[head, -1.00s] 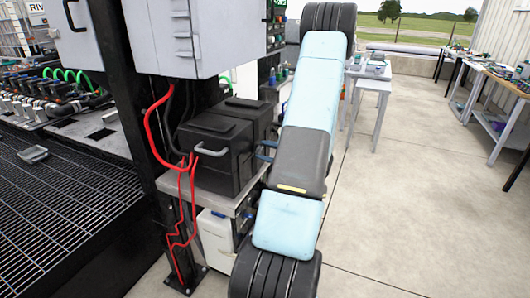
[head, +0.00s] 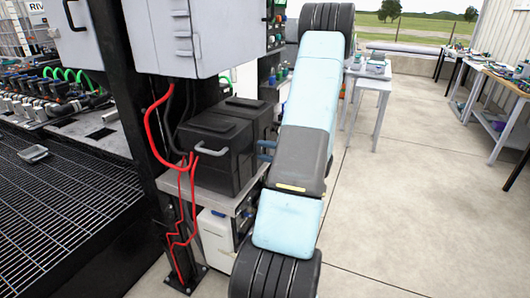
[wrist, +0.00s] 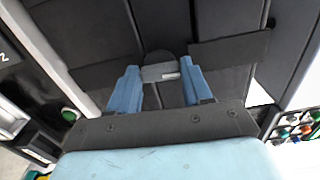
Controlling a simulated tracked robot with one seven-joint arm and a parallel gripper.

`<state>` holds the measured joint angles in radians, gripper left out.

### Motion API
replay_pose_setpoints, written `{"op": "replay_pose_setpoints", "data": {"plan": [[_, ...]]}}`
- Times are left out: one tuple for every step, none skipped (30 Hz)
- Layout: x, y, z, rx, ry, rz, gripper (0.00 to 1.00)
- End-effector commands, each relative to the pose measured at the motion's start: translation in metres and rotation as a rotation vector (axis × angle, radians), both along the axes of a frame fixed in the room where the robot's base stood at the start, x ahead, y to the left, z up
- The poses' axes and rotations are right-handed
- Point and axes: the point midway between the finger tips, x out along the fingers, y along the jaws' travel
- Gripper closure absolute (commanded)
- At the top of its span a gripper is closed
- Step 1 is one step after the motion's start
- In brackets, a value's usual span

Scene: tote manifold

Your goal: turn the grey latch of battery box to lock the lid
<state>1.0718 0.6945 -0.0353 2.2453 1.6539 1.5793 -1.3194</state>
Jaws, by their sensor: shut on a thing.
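The black battery box (head: 225,150) stands on a metal shelf in the head view, with its lid down and a grey handle (head: 211,151) on its near face. My gripper (head: 267,150) is at the box's right side, mostly hidden behind my arm. In the wrist view my gripper (wrist: 160,85) has its two blue fingers on either side of the small grey latch (wrist: 160,72), shut on it. The latch lies crosswise between the fingers against the dark box face (wrist: 165,30). Its exact turn is hard to tell.
A grey cabinet (head: 190,35) hangs above the box. Red cables (head: 155,125) run down to the box's left side. A white container (head: 215,235) stands under the shelf. The floor (head: 400,200) to the right is open, with workbenches farther back.

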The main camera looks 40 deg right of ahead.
Motion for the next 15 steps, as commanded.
{"op": "replay_pose_setpoints", "data": {"plan": [[-0.0017,0.0028,-0.004,-0.009,0.004,0.003,0.81],[-0.0017,0.0029,-0.004,-0.016,0.001,0.004,0.81],[-0.0017,0.0029,-0.0042,-0.026,-0.002,0.004,0.81],[-0.0017,0.0029,-0.0043,-0.033,-0.005,0.004,0.81],[-0.0018,0.003,-0.0044,-0.038,-0.007,0.004,0.81],[-0.0018,0.003,-0.0045,-0.043,-0.009,0.004,0.82],[-0.0019,0.0029,-0.0046,-0.046,-0.011,0.004,0.82],[-0.0019,0.0029,-0.0046,-0.05,-0.011,0.004,0.82],[-0.0019,0.0029,-0.0047,-0.052,-0.012,0.004,0.81],[-0.0019,0.003,-0.0048,-0.054,-0.013,0.004,0.81],[-0.0019,0.003,-0.0049,-0.055,-0.013,0.004,0.81],[-0.0019,0.003,-0.005,-0.056,-0.014,0.004,0.81],[-0.0019,0.003,-0.005,-0.056,-0.014,0.004,0.81],[-0.0019,0.003,-0.0051,-0.056,-0.013,0.004,0.81],[-0.0019,0.003,-0.0052,-0.056,-0.013,0.004,0.81]]}}
